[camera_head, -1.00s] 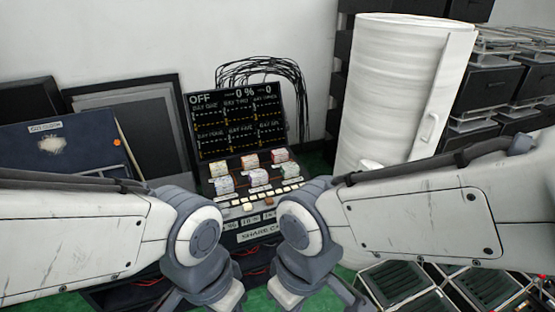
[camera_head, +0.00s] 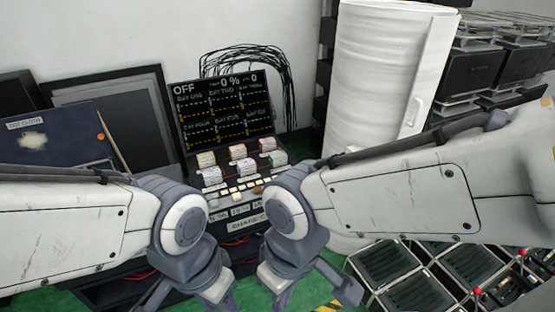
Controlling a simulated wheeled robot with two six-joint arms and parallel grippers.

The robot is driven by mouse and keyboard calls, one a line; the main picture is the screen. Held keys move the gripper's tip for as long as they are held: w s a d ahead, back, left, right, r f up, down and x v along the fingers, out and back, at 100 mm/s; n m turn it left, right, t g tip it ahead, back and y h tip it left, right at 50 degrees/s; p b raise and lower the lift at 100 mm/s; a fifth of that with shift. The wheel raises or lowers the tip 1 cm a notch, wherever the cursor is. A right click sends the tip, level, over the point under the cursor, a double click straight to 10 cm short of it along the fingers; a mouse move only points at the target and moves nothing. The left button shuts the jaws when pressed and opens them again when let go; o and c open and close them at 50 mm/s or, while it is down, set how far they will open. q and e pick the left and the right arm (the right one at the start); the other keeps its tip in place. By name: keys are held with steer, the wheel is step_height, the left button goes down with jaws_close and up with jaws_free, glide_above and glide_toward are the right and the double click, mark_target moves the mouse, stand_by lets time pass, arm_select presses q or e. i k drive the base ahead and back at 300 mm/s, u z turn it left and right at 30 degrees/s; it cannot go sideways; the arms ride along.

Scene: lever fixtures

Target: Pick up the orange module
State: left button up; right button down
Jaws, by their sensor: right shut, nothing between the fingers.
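A dark console (camera_head: 222,117) stands at the back centre with its lid screen up, reading OFF. On its deck sit two rows of small pale-topped modules. The middle one of the back row (camera_head: 237,152) looks orange-red at its edges, but I cannot tell for sure that it is the orange module. My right gripper (camera_head: 285,290) is shut and empty at the bottom edge, in front of and below the console, apart from the modules. My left gripper (camera_head: 213,288) is beside it, partly cut off by the frame.
Black cables (camera_head: 245,62) arch behind the console. A white cylinder (camera_head: 380,75) stands right of it. Dark trays (camera_head: 410,290) lie at lower right, and racks (camera_head: 480,75) stand behind. Panels (camera_head: 55,140) lean at the left. Green floor shows between.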

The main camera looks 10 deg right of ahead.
mark_target(238, 151)
steer(key=i, duration=1.3)
steer(key=u, duration=0.7)
steer(key=i, duration=0.6)
steer(key=u, duration=0.25)
